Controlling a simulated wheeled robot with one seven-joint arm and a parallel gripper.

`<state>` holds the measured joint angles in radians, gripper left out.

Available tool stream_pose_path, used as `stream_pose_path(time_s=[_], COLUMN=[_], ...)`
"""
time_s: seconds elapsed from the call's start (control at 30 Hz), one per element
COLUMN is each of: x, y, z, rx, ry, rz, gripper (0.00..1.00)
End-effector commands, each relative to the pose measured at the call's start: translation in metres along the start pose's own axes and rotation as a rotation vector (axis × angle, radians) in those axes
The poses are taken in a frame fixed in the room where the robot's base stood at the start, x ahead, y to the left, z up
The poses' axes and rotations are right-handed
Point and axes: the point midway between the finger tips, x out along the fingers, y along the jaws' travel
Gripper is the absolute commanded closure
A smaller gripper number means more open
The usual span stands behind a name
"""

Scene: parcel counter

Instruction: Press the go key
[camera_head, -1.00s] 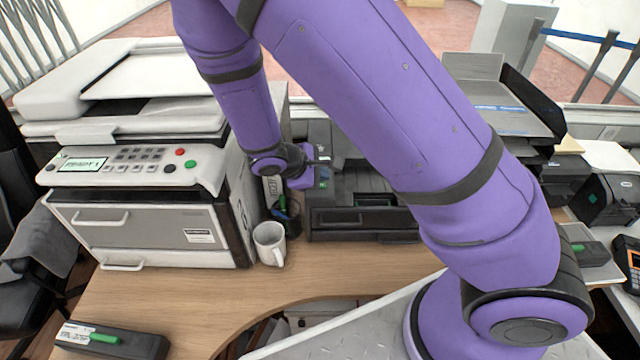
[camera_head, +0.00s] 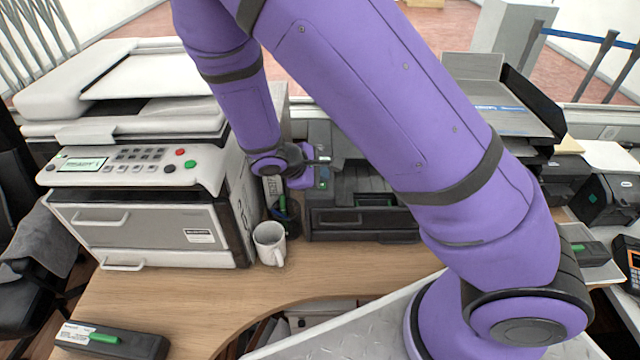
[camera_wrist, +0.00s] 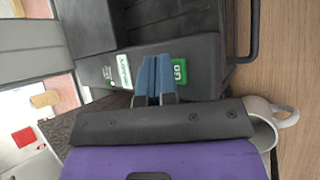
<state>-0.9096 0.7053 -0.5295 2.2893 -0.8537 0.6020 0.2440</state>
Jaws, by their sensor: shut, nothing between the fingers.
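The go key (camera_wrist: 181,71) is a small green square marked "GO" on the sloping front panel of a black printer (camera_wrist: 190,48). In the head view the printer (camera_head: 362,224) stands right of the white copier, partly hidden by my arm. A small lit display (camera_wrist: 123,71) sits on the same panel. My gripper (camera_wrist: 154,62) has its blue fingers closed together, empty, over the panel between the display and the key. In the picture the key lies just right of the fingertips. I cannot tell whether they touch the panel. In the head view my gripper (camera_head: 322,161) is small, at the printer's left end.
A white copier (camera_head: 140,215) with its own red and green keys stands at left. A white mug (camera_head: 268,243) and a dark pen cup (camera_head: 285,213) stand between copier and printer, close below my wrist. A black device with a green key (camera_head: 108,341) lies at front left.

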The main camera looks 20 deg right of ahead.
Motion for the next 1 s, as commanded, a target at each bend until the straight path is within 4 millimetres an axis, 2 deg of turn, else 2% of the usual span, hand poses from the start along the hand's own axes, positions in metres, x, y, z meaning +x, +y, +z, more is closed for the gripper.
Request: stream_pose_path(time_s=[1.0], x=[0.0063], y=[-0.0046], z=[-0.0045], rx=[0.0], ry=[0.0], rz=[0.0], gripper=[1.0])
